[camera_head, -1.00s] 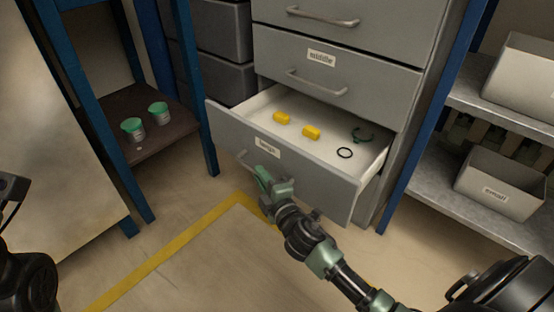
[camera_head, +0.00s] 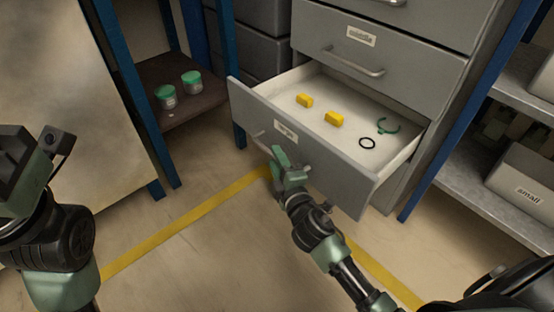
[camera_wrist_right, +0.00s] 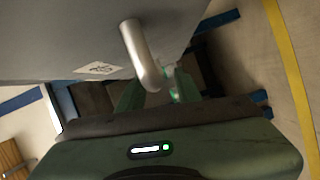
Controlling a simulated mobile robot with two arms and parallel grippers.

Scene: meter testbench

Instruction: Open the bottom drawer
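The bottom drawer (camera_head: 330,160) of the grey cabinet stands well out, with its white inside showing. Its front carries a label and a bar handle (camera_head: 262,143). My right gripper (camera_head: 285,160) is at this handle, in front of the drawer. In the right wrist view the silver handle (camera_wrist_right: 140,55) runs down between the two green fingers (camera_wrist_right: 155,92), which look closed around it; the contact itself is partly hidden. My left gripper (camera_head: 20,165) is at the left edge, away from the cabinet, and its fingertips cannot be made out.
The middle drawer (camera_head: 385,75) above is shut. Two green-lidded jars (camera_head: 192,82) stand on a shelf at left. A blue-posted shelf with bins (camera_head: 525,185) is at right. Floor in front is clear.

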